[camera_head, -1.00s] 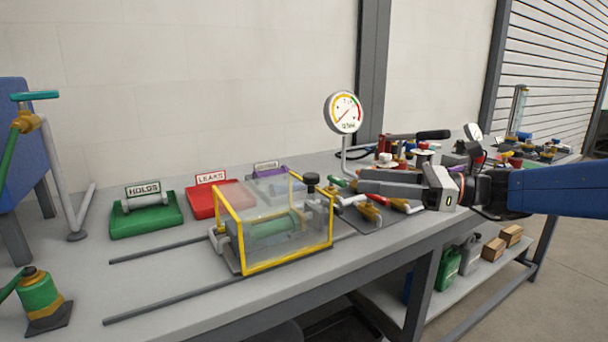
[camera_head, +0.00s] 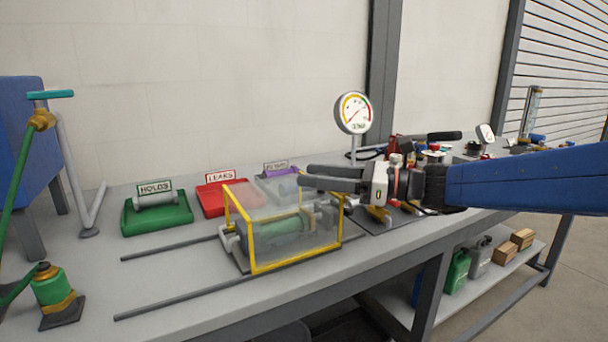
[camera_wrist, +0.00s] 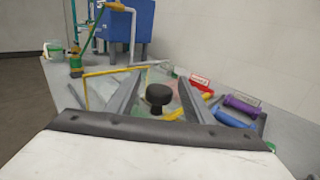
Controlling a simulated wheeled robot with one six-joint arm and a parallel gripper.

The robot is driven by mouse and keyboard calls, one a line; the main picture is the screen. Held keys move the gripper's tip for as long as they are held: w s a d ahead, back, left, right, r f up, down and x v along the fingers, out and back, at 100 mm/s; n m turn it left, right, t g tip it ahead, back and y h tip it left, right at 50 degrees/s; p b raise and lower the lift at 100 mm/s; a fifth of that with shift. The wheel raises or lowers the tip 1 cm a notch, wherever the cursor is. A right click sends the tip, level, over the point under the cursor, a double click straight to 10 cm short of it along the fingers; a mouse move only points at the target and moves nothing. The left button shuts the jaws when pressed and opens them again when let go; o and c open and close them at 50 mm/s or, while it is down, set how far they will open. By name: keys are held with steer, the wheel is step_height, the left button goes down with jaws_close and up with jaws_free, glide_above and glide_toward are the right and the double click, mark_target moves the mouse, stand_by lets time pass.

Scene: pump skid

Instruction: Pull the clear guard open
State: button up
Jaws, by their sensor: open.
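The clear guard (camera_head: 241,206) is a see-through box with yellow edges, standing on the bench over a green cylinder (camera_head: 280,225). Its yellow edge also shows in the wrist view (camera_wrist: 112,72). My gripper (camera_head: 306,177) is open and appears above the guard's back right corner in the head view. In the wrist view, a black knob (camera_wrist: 158,94) shows between the two fingers (camera_wrist: 160,80), with a gap on each side. The fingers hide this knob in the head view. I cannot tell whether any finger touches the guard.
Two dark rails (camera_head: 180,298) run along the bench left of the guard, with clear bench between them. A round gauge (camera_head: 354,113) rises behind my arm.

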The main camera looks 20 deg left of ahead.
mark_target(304, 190)
steer(key=shift+s+a, duration=0.1)
steer(key=shift+a, duration=1.4)
jaws_close()
steer(key=s+a, duration=1.4)
steer(key=s, duration=0.3)
steer(key=shift+a, duration=0.15)
jaws_free()
steer(key=shift+w, duration=0.1)
steer(key=w+d, duration=0.1)
steer(key=d, duration=1.6)
steer(key=shift+w+d, duration=0.15)
steer(key=shift+d, duration=0.05)
